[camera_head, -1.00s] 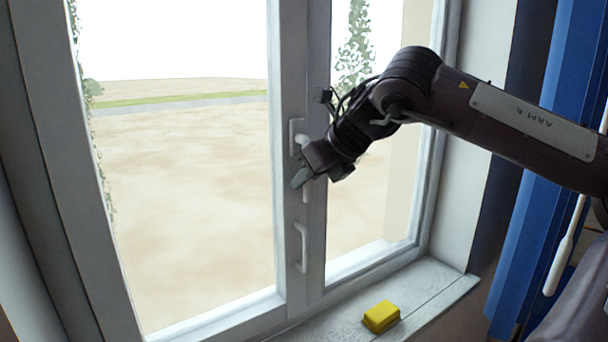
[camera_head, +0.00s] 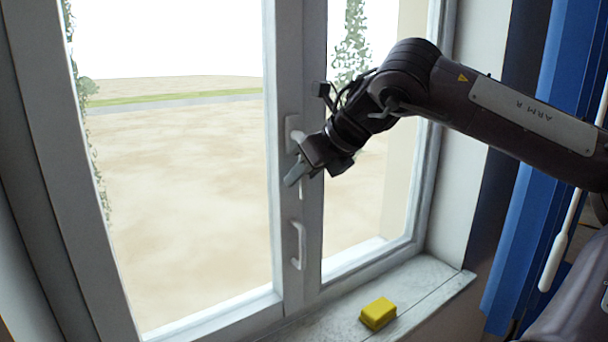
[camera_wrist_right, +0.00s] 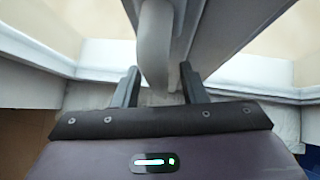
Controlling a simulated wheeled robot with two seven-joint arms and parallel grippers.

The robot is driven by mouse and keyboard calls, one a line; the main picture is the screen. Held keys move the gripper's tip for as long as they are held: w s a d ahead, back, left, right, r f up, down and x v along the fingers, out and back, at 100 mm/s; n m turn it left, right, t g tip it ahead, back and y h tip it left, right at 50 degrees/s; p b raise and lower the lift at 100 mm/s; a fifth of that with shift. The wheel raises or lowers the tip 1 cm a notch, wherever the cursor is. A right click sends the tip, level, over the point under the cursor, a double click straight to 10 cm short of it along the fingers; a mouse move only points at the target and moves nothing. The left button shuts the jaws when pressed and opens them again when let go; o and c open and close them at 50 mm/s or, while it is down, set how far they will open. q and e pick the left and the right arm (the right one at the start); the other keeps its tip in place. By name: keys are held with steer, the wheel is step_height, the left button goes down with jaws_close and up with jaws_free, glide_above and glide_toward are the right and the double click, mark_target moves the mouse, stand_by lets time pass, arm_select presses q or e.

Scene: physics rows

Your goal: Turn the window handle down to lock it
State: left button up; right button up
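The white window handle (camera_head: 298,138) is on the middle upright of the window frame. Its upper part shows above my right gripper, and a white piece shows just below. It seems to hang roughly downward, but the gripper hides its middle. My right gripper (camera_head: 296,176) is at the handle, coming from the right. In the right wrist view, the handle (camera_wrist_right: 155,45) stands between the two spread fingers of the gripper (camera_wrist_right: 159,82), with a gap visible on both sides. My left gripper is not in view.
A fixed white pull handle (camera_head: 299,245) is lower on the same upright. A yellow block (camera_head: 378,313) lies on the windowsill (camera_head: 425,285). A blue curtain (camera_head: 530,235) and a white rod (camera_head: 556,255) are at the right.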

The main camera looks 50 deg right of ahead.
steer(key=b+v, duration=0.1)
steer(key=v, duration=0.6)
steer(key=shift+b, duration=0.35)
steer(key=shift+s, duration=0.15)
